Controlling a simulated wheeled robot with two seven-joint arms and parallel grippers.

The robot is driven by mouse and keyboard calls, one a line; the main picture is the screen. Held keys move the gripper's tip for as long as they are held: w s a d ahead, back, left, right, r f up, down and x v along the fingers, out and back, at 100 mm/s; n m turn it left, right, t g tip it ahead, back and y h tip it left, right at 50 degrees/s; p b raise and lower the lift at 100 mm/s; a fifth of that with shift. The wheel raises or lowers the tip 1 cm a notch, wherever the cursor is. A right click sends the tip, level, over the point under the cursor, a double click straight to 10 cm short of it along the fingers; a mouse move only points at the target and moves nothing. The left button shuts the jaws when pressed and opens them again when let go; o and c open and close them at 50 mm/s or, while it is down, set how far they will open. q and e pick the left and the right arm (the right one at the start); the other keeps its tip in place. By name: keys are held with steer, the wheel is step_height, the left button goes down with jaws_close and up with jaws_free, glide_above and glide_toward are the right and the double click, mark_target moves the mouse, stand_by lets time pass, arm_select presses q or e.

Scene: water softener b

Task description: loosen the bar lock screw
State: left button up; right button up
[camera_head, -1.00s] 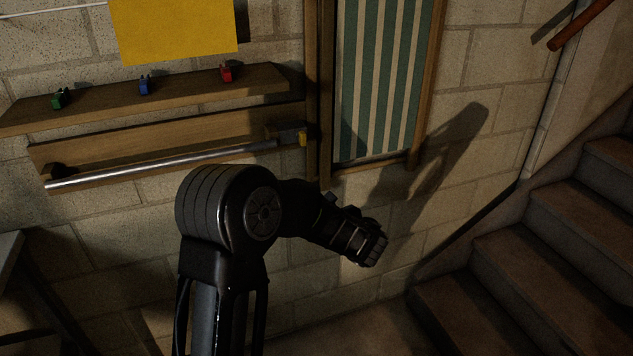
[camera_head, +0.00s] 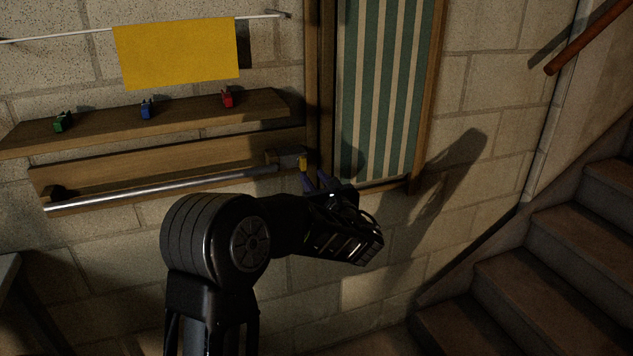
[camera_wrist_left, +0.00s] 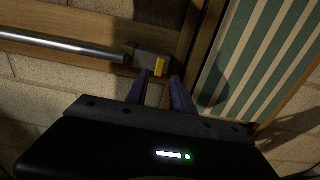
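The metal bar (camera_head: 160,187) runs along a wooden board on the wall, and it also shows in the left wrist view (camera_wrist_left: 60,44). A grey lock block (camera_head: 288,158) sits at its right end. The yellow lock screw (camera_head: 303,162) sticks out of the block's right side; in the left wrist view the yellow screw (camera_wrist_left: 159,66) lies just beyond my fingertips. My left gripper (camera_head: 317,178) is just below and right of the screw, apart from it. In the left wrist view its two purple fingers (camera_wrist_left: 160,80) are spread with nothing between them. My right gripper is out of view.
A wooden shelf (camera_head: 190,116) above the bar holds small green, blue and red objects. A yellow cloth (camera_head: 180,52) hangs on a rail above. A green-striped framed panel (camera_head: 380,90) is close right of my gripper. Stairs (camera_head: 560,250) rise at the right.

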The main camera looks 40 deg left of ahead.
mark_target(304, 165)
arm_select(q)
steer(key=x, duration=0.6)
steer(key=shift+w+a, duration=0.15)
steer(key=shift+a, duration=0.1)
jaws_close()
